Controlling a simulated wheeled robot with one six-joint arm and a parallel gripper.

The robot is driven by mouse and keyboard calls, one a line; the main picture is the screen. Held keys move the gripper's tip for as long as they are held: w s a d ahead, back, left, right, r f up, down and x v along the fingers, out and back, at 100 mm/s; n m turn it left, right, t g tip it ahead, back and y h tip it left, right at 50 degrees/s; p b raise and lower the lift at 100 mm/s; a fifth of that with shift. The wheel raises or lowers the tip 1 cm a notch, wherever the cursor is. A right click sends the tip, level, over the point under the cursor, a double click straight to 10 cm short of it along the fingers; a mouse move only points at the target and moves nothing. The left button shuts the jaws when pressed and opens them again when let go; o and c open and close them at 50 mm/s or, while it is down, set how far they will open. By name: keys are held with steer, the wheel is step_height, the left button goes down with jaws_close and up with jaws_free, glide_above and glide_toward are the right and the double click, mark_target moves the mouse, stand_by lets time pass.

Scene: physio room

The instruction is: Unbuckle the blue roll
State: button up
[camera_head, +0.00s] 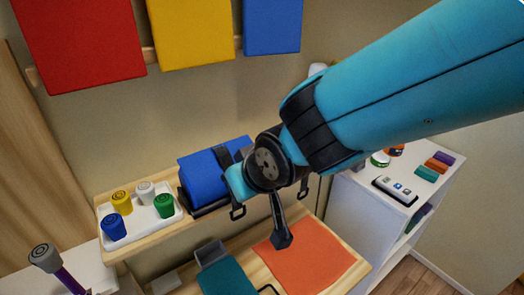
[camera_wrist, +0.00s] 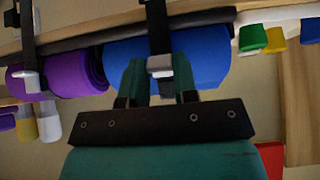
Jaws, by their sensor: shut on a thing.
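The blue roll (camera_head: 199,175) lies in a dark cradle on the wooden wall shelf; it also shows in the wrist view (camera_wrist: 205,58). A black strap (camera_wrist: 157,28) runs over it, with a grey buckle (camera_wrist: 160,66) at its middle. My gripper (camera_wrist: 157,78) has one finger on each side of the buckle and is shut on it. The strap still crosses the roll. In the head view my arm covers the fingers and the roll's right end.
A purple roll (camera_wrist: 70,72) with its own strap lies close beside the blue one. A white tray (camera_head: 170,222) with several coloured cylinders stands on the shelf's left. Below lies an orange mat (camera_head: 318,258). A white cabinet (camera_head: 375,225) stands at the right.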

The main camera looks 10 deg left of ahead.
steer(key=g+h+p, duration=0.1)
steer(key=p, duration=0.1)
steer(key=r+g+h+p, duration=0.1)
steer(key=p, duration=0.1)
steer(key=shift+w+a+r, duration=0.15)
steer(key=shift+r, duration=0.1)
steer(key=g+h+p, duration=0.1)
steer(key=h+p, duration=0.1)
steer(key=p, duration=0.1)
steer(key=shift+w+a+r+g, duration=0.1)
steer(key=shift+a+g, duration=0.05)
steer(key=shift+g, duration=0.25)
steer(key=o, duration=0.9)
steer(key=r+b, duration=0.2)
steer(key=r, duration=0.3)
steer(key=s+d+r+b, duration=0.1)
steer(key=r+b, duration=0.1)
steer(key=r, duration=0.4)
steer(key=d+r+b, duration=0.1)
steer(key=r+b, duration=0.1)
steer(key=r, duration=0.4)
steer(key=shift+s, duration=0.35)
